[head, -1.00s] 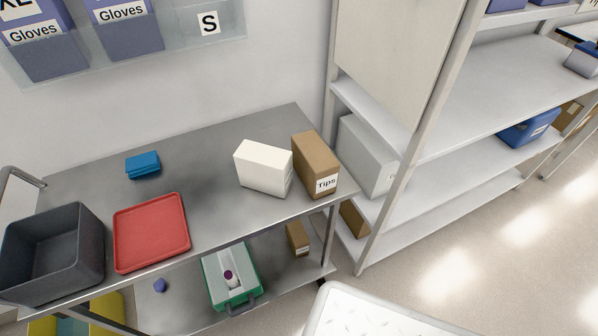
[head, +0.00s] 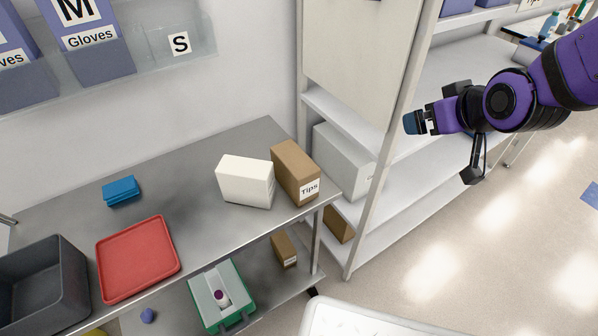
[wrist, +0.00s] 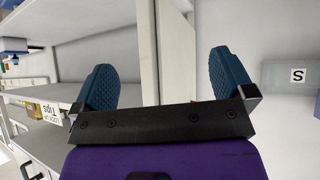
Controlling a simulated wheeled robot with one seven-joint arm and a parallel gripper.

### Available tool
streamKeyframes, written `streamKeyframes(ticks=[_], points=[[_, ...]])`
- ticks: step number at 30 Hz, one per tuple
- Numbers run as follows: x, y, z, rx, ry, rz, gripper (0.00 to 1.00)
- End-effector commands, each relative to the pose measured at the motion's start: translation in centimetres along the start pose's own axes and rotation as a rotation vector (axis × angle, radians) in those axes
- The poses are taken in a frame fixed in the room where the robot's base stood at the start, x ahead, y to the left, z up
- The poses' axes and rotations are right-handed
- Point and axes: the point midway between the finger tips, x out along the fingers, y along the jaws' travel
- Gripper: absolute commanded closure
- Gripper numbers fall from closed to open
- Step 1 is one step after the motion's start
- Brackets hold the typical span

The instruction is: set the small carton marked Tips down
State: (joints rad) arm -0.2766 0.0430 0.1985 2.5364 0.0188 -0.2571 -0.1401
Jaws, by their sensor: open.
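The small brown carton marked Tips (head: 296,170) stands upright on the top of the grey metal table, near its right end. Its label faces the front. My gripper (head: 412,123) is up to the right of the carton, in front of the shelf rack, and apart from it. In the wrist view my gripper (wrist: 158,85) is open, with its two blue pads wide apart and nothing between them. The carton does not show in the wrist view.
A white box (head: 245,182) stands just left of the carton. A red tray (head: 138,258), a blue block (head: 121,191) and a dark grey bin (head: 40,285) are further left. A green case (head: 222,297) and a brown box (head: 285,249) sit on the lower shelf.

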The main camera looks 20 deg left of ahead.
Motion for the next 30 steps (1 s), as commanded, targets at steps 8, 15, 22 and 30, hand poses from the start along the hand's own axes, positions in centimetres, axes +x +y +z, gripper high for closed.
streamKeyframes(ticks=[8, 15, 22, 30], points=[[7.2, -7.6, 2.2, -0.081, 0.129, -0.132, 0.0], [11.1, -14.3, 5.5, -0.108, 0.249, -0.232, 0.0], [12.5, -18.6, 8.4, -0.104, 0.335, -0.29, 0.0], [13.6, -20.4, 9.2, -0.097, 0.372, -0.307, 0.0]])
